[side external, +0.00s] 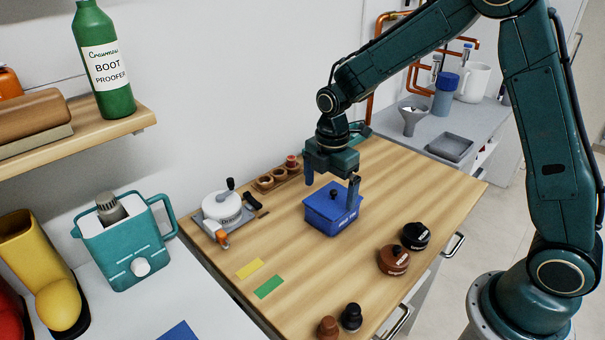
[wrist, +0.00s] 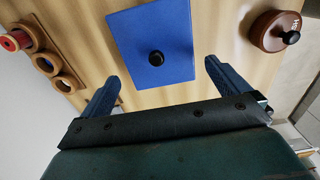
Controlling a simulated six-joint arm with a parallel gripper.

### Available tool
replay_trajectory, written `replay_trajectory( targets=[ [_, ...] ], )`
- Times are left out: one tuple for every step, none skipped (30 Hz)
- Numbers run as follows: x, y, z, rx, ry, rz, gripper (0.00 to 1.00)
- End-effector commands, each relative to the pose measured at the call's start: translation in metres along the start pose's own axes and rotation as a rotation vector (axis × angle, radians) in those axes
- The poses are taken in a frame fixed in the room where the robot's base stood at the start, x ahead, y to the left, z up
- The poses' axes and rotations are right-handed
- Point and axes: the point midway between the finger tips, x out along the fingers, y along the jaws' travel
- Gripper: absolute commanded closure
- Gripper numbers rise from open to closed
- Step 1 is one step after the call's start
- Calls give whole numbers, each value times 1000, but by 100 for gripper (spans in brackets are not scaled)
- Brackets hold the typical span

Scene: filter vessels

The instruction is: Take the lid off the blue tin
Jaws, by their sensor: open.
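The blue tin (side external: 328,219) stands on the wooden worktop with its blue lid (side external: 322,199) on it. The lid is flat and has a small black knob (side external: 334,194) in its middle. In the wrist view the lid (wrist: 135,40) and its knob (wrist: 156,58) show from above; the tin's walls are hidden beneath it. My gripper (side external: 332,183) is open and empty, above the tin at its far side. In the wrist view my gripper's fingers (wrist: 160,69) are spread wide, and the knob lies near the line between their tips. I cannot tell the exact height gap.
A brown round pot (side external: 393,260) and a black one (side external: 415,236) stand right of the tin. A white crank device (side external: 222,208) and a wooden holder with round holes (side external: 277,178) are to its left. Yellow (side external: 250,269) and green (side external: 269,287) patches lie on clear worktop in front.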

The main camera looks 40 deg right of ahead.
Motion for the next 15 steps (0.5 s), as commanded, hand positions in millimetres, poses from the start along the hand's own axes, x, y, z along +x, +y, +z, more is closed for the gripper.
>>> replay_trajectory(
  targets=[
    [7, 0, 0, 0, 0, -3, 0],
    [10, 0, 0, 0, 0, -3, 0],
    [13, 0, 0, 0, 0, -2, 0],
    [16, 0, 0, 0, 0, -1, 0],
    [17, 0, 0, 0, 0, -1, 0],
    [19, 0, 0, 0, 0, -1, 0],
    [20, 0, 0, 0, 0, 0, 0],
    [21, 0, 0, 0, 0, 0, 0],
    [21, 0, 0, 0, 0, 1, 0],
    [21, 0, 0, 0, 0, 1, 0],
    [21, 0, 0, 0, 0, 1, 0],
    [21, 0, 0, 0, 0, 1, 0],
    [21, 0, 0, 0, 0, 1, 0],
    [21, 0, 0, 0, 0, 1, 0],
    [21, 0, 0, 0, 0, 1, 0]
  ],
)
